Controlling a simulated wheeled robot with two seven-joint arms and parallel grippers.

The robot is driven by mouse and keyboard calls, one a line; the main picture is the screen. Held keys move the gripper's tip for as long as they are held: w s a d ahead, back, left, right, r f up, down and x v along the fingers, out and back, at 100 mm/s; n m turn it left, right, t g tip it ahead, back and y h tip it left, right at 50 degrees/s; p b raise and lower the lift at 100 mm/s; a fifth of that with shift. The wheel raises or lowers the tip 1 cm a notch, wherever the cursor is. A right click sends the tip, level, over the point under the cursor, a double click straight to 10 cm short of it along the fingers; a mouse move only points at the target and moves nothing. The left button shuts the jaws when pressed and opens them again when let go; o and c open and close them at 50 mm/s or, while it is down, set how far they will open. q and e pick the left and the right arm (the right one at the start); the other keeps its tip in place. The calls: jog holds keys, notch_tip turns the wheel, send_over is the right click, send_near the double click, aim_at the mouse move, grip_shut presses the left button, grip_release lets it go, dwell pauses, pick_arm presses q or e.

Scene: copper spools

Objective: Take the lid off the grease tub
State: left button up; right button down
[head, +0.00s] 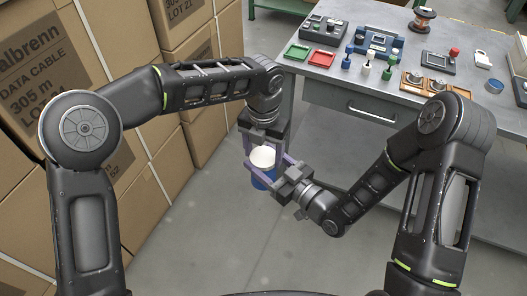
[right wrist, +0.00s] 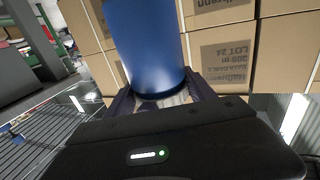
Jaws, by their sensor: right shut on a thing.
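The grease tub is a blue cylinder (head: 262,183) with a white lid (head: 263,157) on top, held in the air in front of the workbench. My right gripper (head: 268,172) comes in from the right and is shut on the blue body.
Cardboard boxes (head: 125,150) are stacked on the left. The floor below the tub is clear.

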pick_arm(q)
jog(key=o, duration=0.4)
jog(key=shift+r, duration=0.1)
jog(key=shift+r, duration=2.2)
